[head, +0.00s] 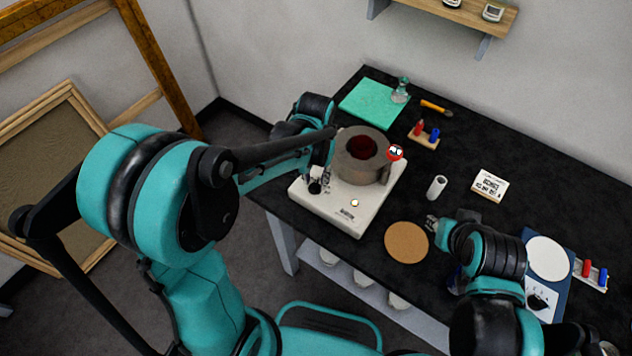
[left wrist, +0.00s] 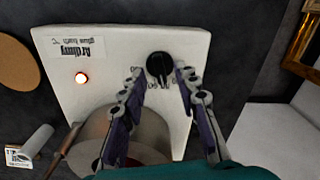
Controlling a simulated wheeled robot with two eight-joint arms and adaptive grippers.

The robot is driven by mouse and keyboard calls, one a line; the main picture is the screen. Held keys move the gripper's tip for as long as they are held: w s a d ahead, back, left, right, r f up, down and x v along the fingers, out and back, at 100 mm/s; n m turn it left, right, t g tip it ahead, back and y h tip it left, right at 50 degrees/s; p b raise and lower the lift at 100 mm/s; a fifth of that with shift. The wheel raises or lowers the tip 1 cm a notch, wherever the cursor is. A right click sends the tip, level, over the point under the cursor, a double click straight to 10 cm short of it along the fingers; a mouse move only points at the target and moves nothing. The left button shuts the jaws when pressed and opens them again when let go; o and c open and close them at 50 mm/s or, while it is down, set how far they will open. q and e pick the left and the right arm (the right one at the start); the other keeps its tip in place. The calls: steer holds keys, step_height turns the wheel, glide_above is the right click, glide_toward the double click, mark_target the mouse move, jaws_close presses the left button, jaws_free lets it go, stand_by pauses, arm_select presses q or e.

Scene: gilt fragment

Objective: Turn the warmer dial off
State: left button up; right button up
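The white warmer (head: 348,212) stands at the left end of the black bench, with a grey pot (head: 363,170) holding something dark red on it. In the left wrist view, the warmer (left wrist: 125,45) shows its black dial (left wrist: 159,66), printed marks around it, and a glowing orange light (left wrist: 82,77). My left gripper (head: 318,186) is at the warmer's left corner. In the left wrist view, its open fingers (left wrist: 159,78) lie either side of the dial; contact cannot be told.
A cork disc (head: 406,243) lies right of the warmer. A white cylinder (head: 436,187) and a printed card (head: 489,186) are farther back. A blue device (head: 541,304) with a round white plate and a dial stands at the right. A teal mat (head: 370,105) lies behind the pot.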

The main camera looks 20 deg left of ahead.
arm_select(q)
steer(key=shift+f, duration=0.6)
steer(key=shift+c, duration=0.4)
jaws_close()
steer(key=shift+n, duration=0.3)
steer(key=n, duration=1.1)
steer(key=shift+s+a, duration=0.1)
steer(key=shift+n, duration=0.3)
